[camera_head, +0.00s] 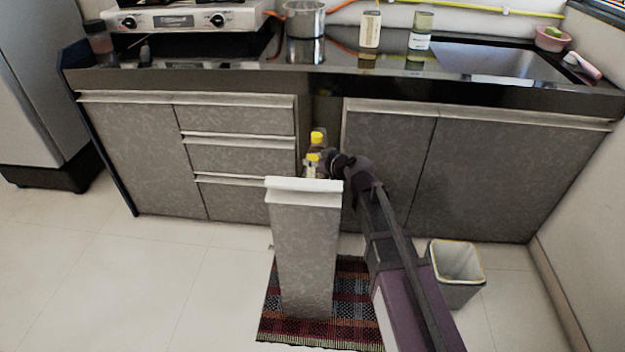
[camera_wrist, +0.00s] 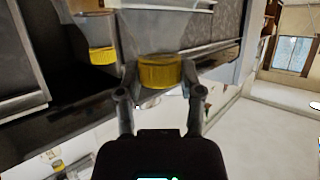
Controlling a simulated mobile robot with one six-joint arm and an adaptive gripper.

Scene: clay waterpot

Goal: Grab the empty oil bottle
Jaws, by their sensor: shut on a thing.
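Two bottles with yellow tops stand in the pulled-out narrow cabinet unit (camera_head: 303,240) in the head view: a front bottle (camera_head: 312,158) and a rear bottle (camera_head: 318,137). My gripper (camera_head: 328,160) reaches in from the right beside the front one. In the wrist view, my gripper (camera_wrist: 160,95) is shut on a bottle (camera_wrist: 160,72), with its yellow part between the two fingers. The other bottle (camera_wrist: 102,54) is to the left, apart from the fingers. The lower bodies are hidden by the cabinet front in the head view. I cannot tell how full either bottle is.
The pulled-out unit stands over a striped rug (camera_head: 350,318). A grey bin (camera_head: 457,290) is to the right of my arm. Cabinets flank the opening under the dark counter (camera_head: 200,82), which holds a stove (camera_head: 185,18), a pot (camera_head: 304,20) and bottles. Floor at left is clear.

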